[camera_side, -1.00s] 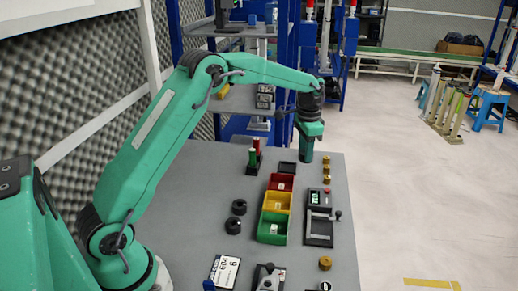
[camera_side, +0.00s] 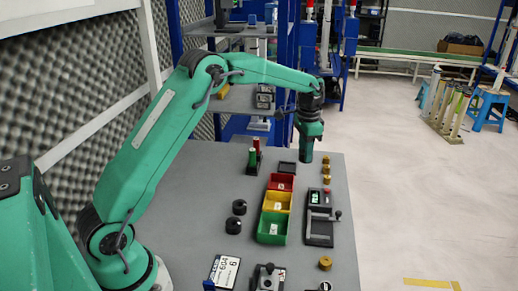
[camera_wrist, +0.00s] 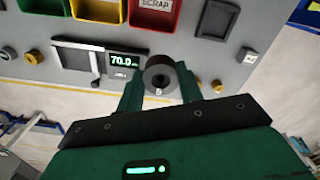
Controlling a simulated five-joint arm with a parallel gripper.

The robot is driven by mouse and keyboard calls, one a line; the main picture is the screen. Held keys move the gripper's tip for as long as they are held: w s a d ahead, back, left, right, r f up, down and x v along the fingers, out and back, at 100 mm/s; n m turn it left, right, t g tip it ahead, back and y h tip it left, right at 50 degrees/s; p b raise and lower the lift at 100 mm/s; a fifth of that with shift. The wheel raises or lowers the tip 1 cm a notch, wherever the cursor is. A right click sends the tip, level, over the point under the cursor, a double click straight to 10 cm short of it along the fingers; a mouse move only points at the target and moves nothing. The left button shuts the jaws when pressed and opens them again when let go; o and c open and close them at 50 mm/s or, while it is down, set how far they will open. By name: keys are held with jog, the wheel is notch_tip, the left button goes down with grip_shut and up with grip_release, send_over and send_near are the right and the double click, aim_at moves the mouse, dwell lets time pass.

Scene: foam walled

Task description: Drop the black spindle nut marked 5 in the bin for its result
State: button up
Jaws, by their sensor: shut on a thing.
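My gripper (camera_wrist: 160,88) is shut on a black ring-shaped nut (camera_wrist: 158,64) marked 5, seen between the two fingers in the wrist view. In the side view my gripper (camera_side: 306,155) is at the far right part of the table, beyond the bins, and the nut cannot be made out there. The red bin (camera_side: 281,182), yellow bin (camera_side: 276,201) and green bin (camera_side: 272,229) stand in a row. In the wrist view the red bin (camera_wrist: 153,20) carries a SCRAP label, with the yellow bin (camera_wrist: 98,10) and green bin (camera_wrist: 42,8) to its left.
A gauge (camera_side: 320,222) lies right of the bins; its display (camera_wrist: 122,62) reads about 70.0. A dark square tray (camera_side: 287,168) lies beyond the red bin. Brass pieces (camera_side: 326,169) line the right edge.

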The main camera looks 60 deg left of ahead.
jog(key=shift+s+d, duration=0.1)
jog(key=s+d+f, duration=0.1)
jog(key=s+d, duration=0.1)
jog(key=s, duration=0.4)
jog(key=s+d+f, duration=0.1)
jog(key=s+d, duration=0.1)
jog(key=s, duration=0.4)
jog(key=shift+s+d, duration=0.35)
jog(key=shift+s, duration=0.05)
jog(key=shift+f, duration=0.15)
jog(key=shift+f, duration=2.85)
jog(key=o, duration=1.1)
jog(key=shift+c, duration=0.2)
